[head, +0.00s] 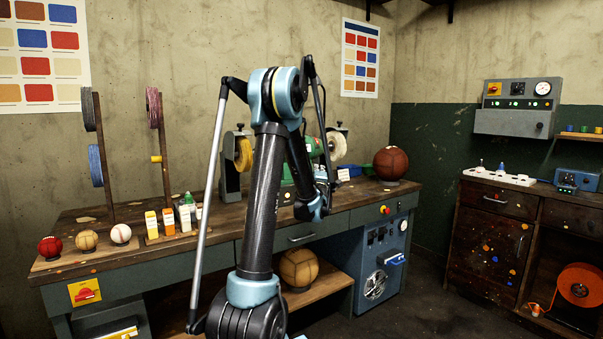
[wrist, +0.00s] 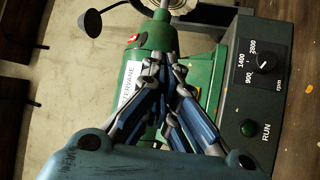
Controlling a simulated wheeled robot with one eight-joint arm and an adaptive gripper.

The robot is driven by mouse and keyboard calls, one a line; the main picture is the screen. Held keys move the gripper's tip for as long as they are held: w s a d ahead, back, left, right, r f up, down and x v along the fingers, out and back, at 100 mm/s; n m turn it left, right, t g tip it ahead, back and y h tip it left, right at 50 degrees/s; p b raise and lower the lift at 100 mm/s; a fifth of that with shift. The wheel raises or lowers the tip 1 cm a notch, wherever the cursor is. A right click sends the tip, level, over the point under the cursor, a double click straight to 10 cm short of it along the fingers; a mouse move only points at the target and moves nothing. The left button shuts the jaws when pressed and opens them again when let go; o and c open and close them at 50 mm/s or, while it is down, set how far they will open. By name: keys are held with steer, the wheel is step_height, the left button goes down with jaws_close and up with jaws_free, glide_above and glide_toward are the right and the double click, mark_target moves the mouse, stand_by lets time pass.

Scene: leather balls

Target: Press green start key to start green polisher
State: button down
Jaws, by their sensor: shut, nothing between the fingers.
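The green polisher (wrist: 193,50) fills the middle of the wrist view. Its dark control box has a speed dial (wrist: 265,62) and a round green key (wrist: 248,127) beside the word RUN. My gripper (wrist: 172,85) is shut and empty, its fingertips in front of the green housing. In the picture the key is to the right of the fingertips and below them, apart from them. In the head view the polisher (head: 317,147) stands on the workbench (head: 230,226), partly hidden behind my arm, with a yellow wheel (head: 243,154) and a white wheel (head: 337,147).
A brown basketball (head: 391,163) sits on the bench right of the polisher. Bottles (head: 185,217) and small balls (head: 87,240) stand at left. A red stop button (head: 385,210) is on the bench front. A control panel (head: 517,107) hangs on the right wall.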

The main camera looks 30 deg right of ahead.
steer(key=w+f, duration=0.1)
steer(key=w, duration=0.6)
steer(key=shift+w+a+f, duration=0.3)
steer(key=shift+w+f, duration=0.05)
steer(key=shift+w+f, duration=0.15)
steer(key=shift+w, duration=0.6)
stand_by(2.0)
stand_by(0.4)
steer(key=shift+s+r, duration=0.2)
steer(key=shift+s, duration=0.6)
steer(key=shift+s, duration=0.1)
steer(key=s, duration=0.2)
steer(key=s+r, duration=0.1)
steer(key=s, duration=0.1)
steer(key=shift+s+d, duration=0.2)
steer(key=shift+s, duration=0.15)
stand_by(0.6)
